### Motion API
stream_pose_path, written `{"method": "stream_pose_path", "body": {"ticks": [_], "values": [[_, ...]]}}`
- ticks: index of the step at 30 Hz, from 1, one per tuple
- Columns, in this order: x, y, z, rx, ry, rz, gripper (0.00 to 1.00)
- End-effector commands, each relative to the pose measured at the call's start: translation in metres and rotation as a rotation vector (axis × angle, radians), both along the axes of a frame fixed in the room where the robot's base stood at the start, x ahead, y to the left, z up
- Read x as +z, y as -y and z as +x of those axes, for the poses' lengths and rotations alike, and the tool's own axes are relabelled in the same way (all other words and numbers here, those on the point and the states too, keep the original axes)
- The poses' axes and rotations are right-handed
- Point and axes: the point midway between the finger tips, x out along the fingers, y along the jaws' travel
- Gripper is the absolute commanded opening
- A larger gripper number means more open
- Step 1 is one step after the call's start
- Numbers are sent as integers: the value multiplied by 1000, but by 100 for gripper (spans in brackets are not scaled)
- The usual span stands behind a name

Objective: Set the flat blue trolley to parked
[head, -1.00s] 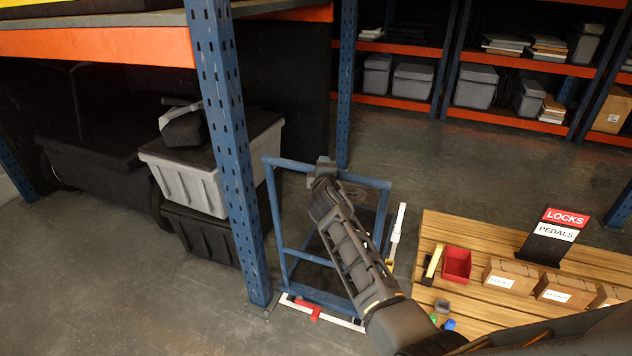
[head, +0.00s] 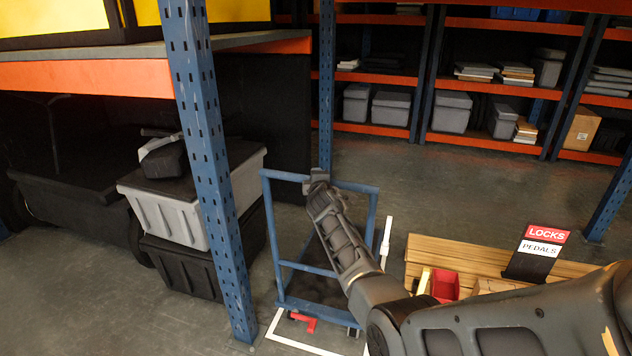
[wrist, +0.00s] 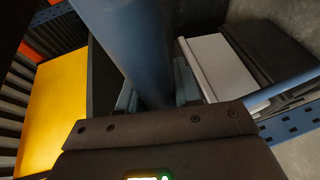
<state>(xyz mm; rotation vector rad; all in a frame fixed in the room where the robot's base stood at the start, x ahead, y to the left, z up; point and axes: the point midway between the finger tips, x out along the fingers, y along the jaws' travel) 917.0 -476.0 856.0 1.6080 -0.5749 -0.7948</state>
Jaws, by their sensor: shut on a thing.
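The blue trolley (head: 318,266) is a tubular frame with upright rails on a low base, standing between the rack post and the wooden bench. A red pedal (head: 303,321) shows low at its near side. White lines (head: 300,347) on the floor run just in front of it. My gripper (head: 318,178) is shut on the trolley's top rail, reaching over from the near side. In the wrist view a blue tube (wrist: 135,45) runs between my fingers. My arm hides part of the trolley's right side and base.
A blue rack post (head: 207,170) stands close left of the trolley, with grey and black bins (head: 190,215) behind it. The wooden bench (head: 425,255) with a red bin (head: 444,284) and a LOCKS/PEDALS sign (head: 541,243) is at right. Open floor lies beyond the trolley.

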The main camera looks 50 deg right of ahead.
Motion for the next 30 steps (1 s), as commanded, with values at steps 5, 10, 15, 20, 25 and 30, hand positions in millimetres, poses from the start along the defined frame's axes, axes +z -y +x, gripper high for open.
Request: {"method": "stream_pose_path", "body": {"ticks": [5,10,15,20,25,30], "values": [[2,4,-1,-5,2,-2,0],[3,4,-1,-5,2,-2,42],[2,2,-1,-3,2,-2,54],[1,2,0,-2,1,-2,54],[4,-4,-6,-2,1,-3,54],[8,-22,-21,-1,0,-2,54]]}}
